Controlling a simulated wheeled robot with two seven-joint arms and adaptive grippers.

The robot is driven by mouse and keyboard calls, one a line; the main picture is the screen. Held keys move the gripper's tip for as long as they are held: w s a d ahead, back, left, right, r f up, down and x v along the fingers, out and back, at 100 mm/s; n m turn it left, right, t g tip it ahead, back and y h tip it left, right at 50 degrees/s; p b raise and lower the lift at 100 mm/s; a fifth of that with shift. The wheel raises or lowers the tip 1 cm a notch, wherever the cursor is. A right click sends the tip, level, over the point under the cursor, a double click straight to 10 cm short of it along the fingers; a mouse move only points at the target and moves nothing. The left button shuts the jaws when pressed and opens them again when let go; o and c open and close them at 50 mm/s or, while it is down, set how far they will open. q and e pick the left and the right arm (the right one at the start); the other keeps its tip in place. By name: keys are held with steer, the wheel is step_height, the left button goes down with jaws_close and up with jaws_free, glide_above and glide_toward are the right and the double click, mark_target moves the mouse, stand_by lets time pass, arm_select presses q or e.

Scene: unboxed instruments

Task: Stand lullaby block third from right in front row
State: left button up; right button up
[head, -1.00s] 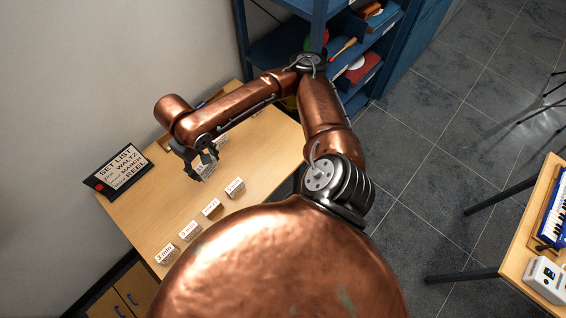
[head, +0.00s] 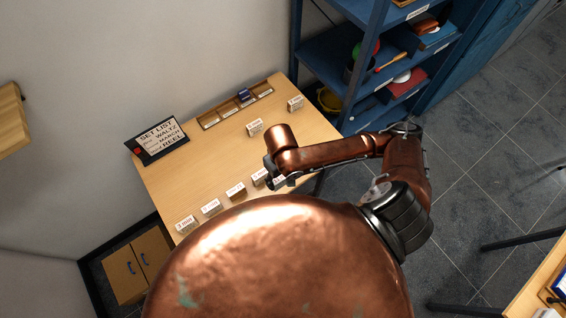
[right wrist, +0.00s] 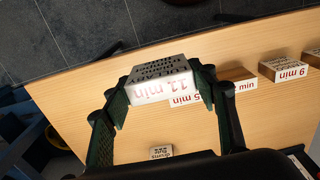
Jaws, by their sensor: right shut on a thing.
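My right gripper (right wrist: 165,95) is shut on the lullaby block, a pale block (right wrist: 162,88) with red "11 min" on one face and dark lettering on another. In the head view this gripper (head: 279,184) is at the right end of the front row, and the block is mostly hidden there. I cannot tell whether the block touches the table. The front row has blocks at the left end (head: 187,223), then (head: 211,207), (head: 236,190) and (head: 260,177). The closest row block (right wrist: 186,100), marked "5 min", is partly hidden behind the held block. My left gripper is not in view.
Two blocks stand farther back on the wooden table (head: 185,180), one mid-table (head: 254,127) and one at right (head: 295,103). A wooden rack (head: 210,122) with a dark blue item (head: 244,95) and a set list sign (head: 157,140) are at the back. A blue shelf (head: 330,60) stands beyond.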

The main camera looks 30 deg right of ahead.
steer(key=w+d+f, duration=0.2)
steer(key=w+f, duration=0.1)
steer(key=w+d+f+b, duration=0.1)
steer(key=w+d+f, duration=0.1)
steer(key=w, duration=0.2)
steer(key=w+d+f, duration=0.2)
steer(key=w+f, duration=0.1)
steer(key=shift+w+d+f, duration=0.15)
steer(key=shift+d+f, duration=0.15)
steer(key=shift+w+d+f, duration=0.25)
steer(key=shift+w+f, duration=0.1)
steer(key=shift+f, duration=0.35)
steer(key=shift+f+b, duration=0.35)
steer(key=shift+f, duration=0.95)
steer(key=o, duration=1.2)
steer(key=shift+f, duration=0.1)
steer(key=shift+c, duration=0.2)
step_height(320, 180, up, 12)
steer(key=p, duration=0.1)
